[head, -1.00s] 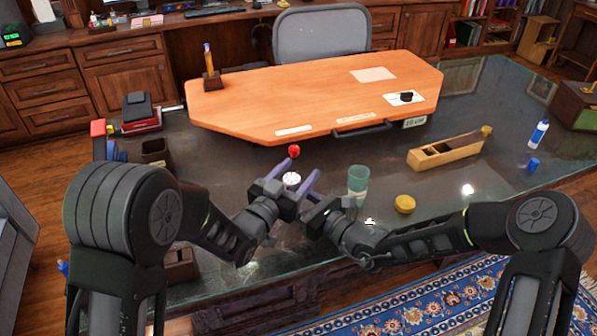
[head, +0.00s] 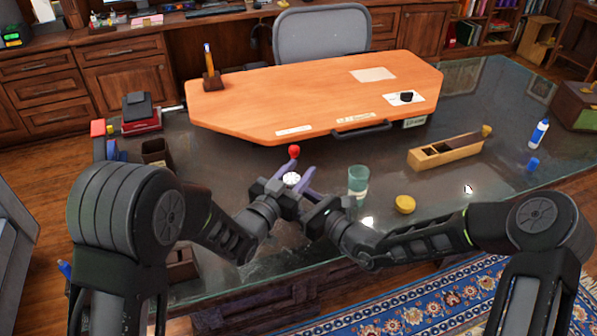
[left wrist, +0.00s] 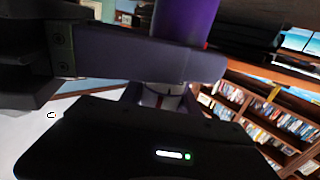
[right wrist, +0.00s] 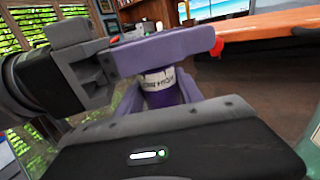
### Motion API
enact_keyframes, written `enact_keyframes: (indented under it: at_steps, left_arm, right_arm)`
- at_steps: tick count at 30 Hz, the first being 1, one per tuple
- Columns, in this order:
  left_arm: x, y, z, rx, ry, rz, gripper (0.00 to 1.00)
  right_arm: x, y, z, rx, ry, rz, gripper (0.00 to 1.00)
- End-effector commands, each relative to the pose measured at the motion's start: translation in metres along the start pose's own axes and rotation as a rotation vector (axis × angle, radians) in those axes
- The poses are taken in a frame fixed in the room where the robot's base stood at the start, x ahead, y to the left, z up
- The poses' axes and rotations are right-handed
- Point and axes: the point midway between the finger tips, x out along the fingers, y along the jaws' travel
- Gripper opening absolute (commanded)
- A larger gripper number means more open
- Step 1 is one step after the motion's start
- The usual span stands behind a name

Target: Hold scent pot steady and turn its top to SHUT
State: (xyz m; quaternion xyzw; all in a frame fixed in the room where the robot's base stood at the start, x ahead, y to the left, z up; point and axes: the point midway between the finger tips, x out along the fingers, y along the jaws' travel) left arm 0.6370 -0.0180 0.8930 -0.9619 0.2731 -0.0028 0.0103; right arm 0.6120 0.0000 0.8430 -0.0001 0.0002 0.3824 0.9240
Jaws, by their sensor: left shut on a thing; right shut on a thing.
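The scent pot shows in the head view as a small white patterned top (head: 292,179) between the purple fingers of my grippers. In the right wrist view its purple body (right wrist: 165,97) and a white band with dark lettering (right wrist: 158,79) show between the jaws. In the left wrist view a purple cylinder (left wrist: 185,20) rises behind a finger. My left gripper (head: 286,184) is shut on the pot from the left. My right gripper (head: 309,190) is shut on it from the right. Fingers hide much of the pot, and the lettering is too blurred to read.
A green glass (head: 358,181) stands close right of my right gripper, with a yellow round thing (head: 404,204) beyond it. A red ball-like thing (head: 294,151) is just behind the pot. A long wooden box (head: 445,153) lies farther right. An orange desktop (head: 300,90) stands behind.

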Motion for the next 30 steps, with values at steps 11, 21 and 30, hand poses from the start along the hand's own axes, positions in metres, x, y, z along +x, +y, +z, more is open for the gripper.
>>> enact_keyframes:
  at_steps: [11, 21, 30]
  left_arm:
    - [0.0004, -0.0005, -0.0005, -0.002, 0.002, 0.057, 0.00]
    - [-0.0008, 0.0066, -0.0008, 0.000, 0.002, 0.240, 0.00]
    - [-0.0009, 0.0077, -0.0008, 0.001, 0.001, 0.247, 0.38]
  right_arm:
    - [0.0002, -0.0002, 0.0006, 0.000, -0.001, 0.000, 0.00]
    - [0.0002, 0.0002, 0.0006, 0.000, -0.001, 0.000, 0.00]
    - [0.0001, 0.0002, 0.0003, 0.000, -0.001, 0.000, 0.00]
